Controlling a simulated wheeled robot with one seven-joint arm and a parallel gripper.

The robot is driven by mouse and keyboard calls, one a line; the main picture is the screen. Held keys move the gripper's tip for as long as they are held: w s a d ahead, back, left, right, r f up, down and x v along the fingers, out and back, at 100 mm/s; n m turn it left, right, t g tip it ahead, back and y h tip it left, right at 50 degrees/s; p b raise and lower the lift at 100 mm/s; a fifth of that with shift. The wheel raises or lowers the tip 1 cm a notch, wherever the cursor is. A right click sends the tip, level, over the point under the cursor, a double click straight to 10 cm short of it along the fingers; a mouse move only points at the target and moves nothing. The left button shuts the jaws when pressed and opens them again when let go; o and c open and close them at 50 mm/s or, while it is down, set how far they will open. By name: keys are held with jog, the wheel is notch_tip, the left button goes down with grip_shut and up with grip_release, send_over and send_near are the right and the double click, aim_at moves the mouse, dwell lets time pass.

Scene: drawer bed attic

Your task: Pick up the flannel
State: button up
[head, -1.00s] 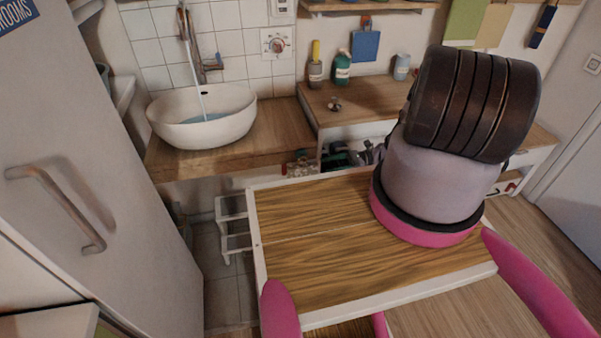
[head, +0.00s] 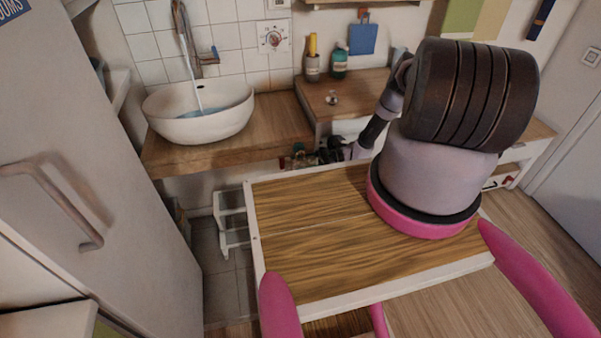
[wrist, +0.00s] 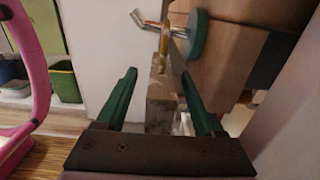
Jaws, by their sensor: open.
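I cannot identify the flannel with certainty. A flat blue piece (head: 362,39), perhaps cloth, hangs from a hook on the wall behind the counter. In the wrist view, a mottled grey-brown piece (wrist: 160,105) lies beyond and between my fingers; I cannot tell whether it is cloth. My gripper (wrist: 158,73) has two green fingers spread apart with nothing held between them. In the head view, my gripper (head: 322,157) is small and dark near the front edge of the wooden counter, left of my forearm.
A white basin (head: 200,112) with running water stands on the wooden counter (head: 285,120). A pot with a yellow item (head: 312,65) and a green bottle (head: 339,62) stand behind. A teal round item (wrist: 197,34) is close beyond my right finger. A grey door (head: 90,190) stands at left.

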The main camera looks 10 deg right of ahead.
grip_shut()
jog(key=shift+r, duration=0.45)
jog(key=s, duration=1.5)
jog(key=shift+s+r, duration=0.3)
jog(key=shift+r, duration=0.05)
jog(key=c, duration=0.6)
grip_release()
jog(key=shift+s, duration=0.95)
jog(key=c, duration=0.4)
jog(key=shift+s, duration=0.3)
